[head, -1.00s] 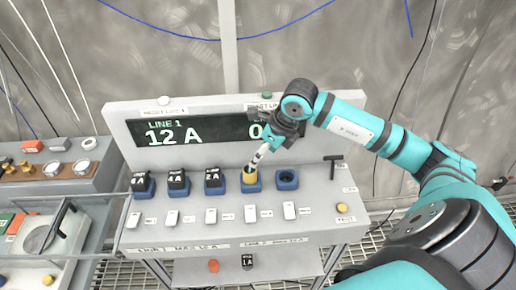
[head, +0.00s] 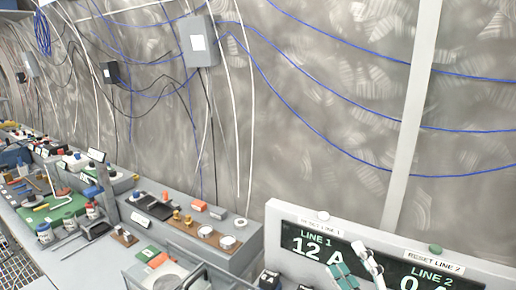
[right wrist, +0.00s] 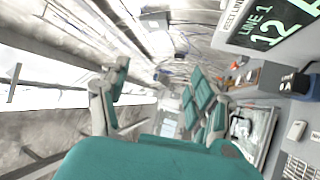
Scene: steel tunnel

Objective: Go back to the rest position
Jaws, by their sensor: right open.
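My right gripper (head: 350,258) shows at the bottom right of the head view, in front of the panel's display. In the right wrist view its two fingers stand wide apart, with nothing between them (right wrist: 160,75). The display is also at the upper right of the right wrist view (right wrist: 268,28). Most of the socket row is below the head view's edge. My left gripper is not in view.
Further left is a green mat (head: 62,212) with tools and bottles. A grey box (head: 199,42) and cables hang on the steel wall. Space before the wall above the panel looks clear.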

